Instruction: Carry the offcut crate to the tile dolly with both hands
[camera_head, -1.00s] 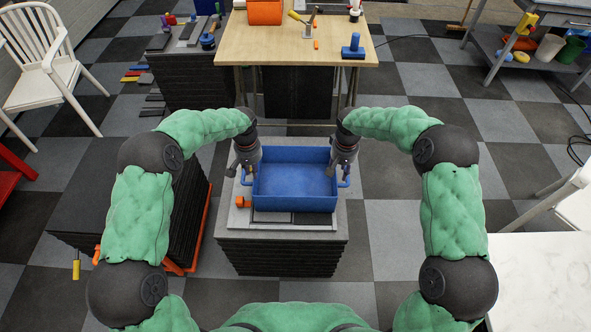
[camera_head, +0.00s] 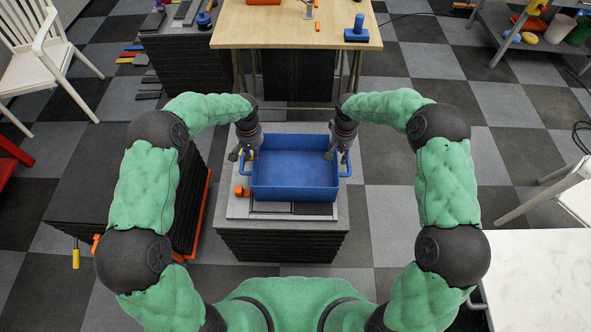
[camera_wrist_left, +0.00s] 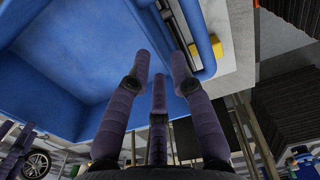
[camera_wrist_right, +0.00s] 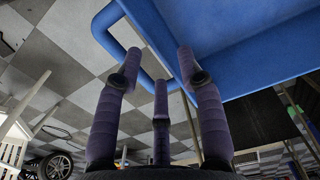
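The blue offcut crate (camera_head: 294,192) sits level on a grey-topped stack of dark tiles in front of me and looks empty. It has a loop handle on each short side. My left gripper (camera_head: 241,155) is open at the left handle; in the left wrist view the handle (camera_wrist_left: 207,52) runs beside the right finger. My right gripper (camera_head: 335,155) is open over the right rim; in the right wrist view the handle (camera_wrist_right: 108,32) passes by the left finger. Neither grips the crate visibly. An orange-framed dark stack (camera_head: 203,215), possibly the tile dolly, stands at left.
A wooden table (camera_head: 290,32) stands behind the crate's stack (camera_head: 280,240). An orange piece (camera_head: 241,191) lies beside the crate. A white chair (camera_head: 45,65) is far left, a white table (camera_head: 540,270) right. Checkered floor is open to the right of the stack.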

